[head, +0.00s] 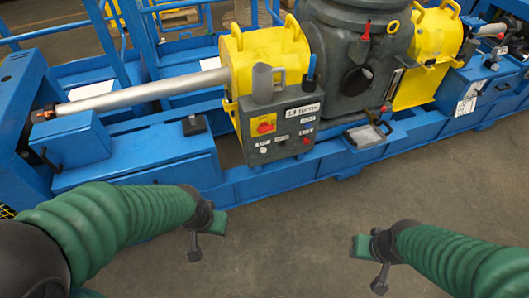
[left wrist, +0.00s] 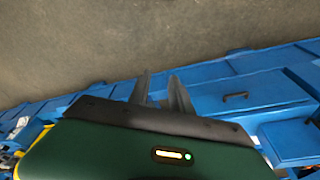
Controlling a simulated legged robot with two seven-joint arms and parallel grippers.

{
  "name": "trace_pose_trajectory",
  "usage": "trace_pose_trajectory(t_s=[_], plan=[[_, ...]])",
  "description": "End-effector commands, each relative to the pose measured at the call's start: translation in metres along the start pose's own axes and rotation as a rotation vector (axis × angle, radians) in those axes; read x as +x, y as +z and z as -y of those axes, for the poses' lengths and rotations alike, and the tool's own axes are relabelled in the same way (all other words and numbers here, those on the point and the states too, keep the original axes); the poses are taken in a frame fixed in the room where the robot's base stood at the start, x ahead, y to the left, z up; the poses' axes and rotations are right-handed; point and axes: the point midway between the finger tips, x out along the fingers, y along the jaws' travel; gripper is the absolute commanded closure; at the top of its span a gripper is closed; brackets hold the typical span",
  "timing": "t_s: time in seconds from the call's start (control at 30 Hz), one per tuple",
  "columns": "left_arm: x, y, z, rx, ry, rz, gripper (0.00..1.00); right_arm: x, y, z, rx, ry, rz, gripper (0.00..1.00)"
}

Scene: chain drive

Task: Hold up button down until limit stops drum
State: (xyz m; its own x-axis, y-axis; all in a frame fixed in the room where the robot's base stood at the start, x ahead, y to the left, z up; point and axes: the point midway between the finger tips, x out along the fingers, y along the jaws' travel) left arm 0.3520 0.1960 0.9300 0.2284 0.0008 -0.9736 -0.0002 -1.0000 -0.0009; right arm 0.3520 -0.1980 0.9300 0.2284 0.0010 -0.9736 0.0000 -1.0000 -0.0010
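A dark grey control box (head: 281,128) stands on the front of the blue machine in the head view. It has a red knob on a yellow plate (head: 264,124), white labels and several small buttons (head: 306,140); which one is the up button is too small to tell. The large grey drum-like housing (head: 357,62) stands behind it to the right. My left gripper (head: 206,238) is in front of and below the box, touching nothing. In the left wrist view its fingers (left wrist: 161,90) are apart and empty. My right gripper (head: 369,265) hangs over the floor; its opening is unclear.
A blue frame (head: 240,185) runs along the machine's front. Yellow housings (head: 262,55) flank the drum, and a long grey shaft (head: 145,91) extends left. A small tray (head: 367,134) juts out right of the box. The floor (head: 290,235) in front is clear.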

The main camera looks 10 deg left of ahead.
Motion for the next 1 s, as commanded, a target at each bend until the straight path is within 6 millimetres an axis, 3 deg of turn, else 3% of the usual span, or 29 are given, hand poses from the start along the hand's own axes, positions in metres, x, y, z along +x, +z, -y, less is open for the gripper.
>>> trace_pose_trajectory(t_s=[0.03,0.17,1.0], plan=[[0.0,0.0,0.0,0.0,0.0,0.0,0.83,0.0,0.0,0.0,0.0,0.0,0.0,0.62],[0.0,0.0,0.0,0.0,0.0,0.0,1.0,0.0,0.0,0.0,0.0,0.0,0.0,0.62],[0.0,0.0,0.0,0.0,0.0,0.0,1.0,0.0,0.0,0.0,0.0,0.0,0.0,0.62]])
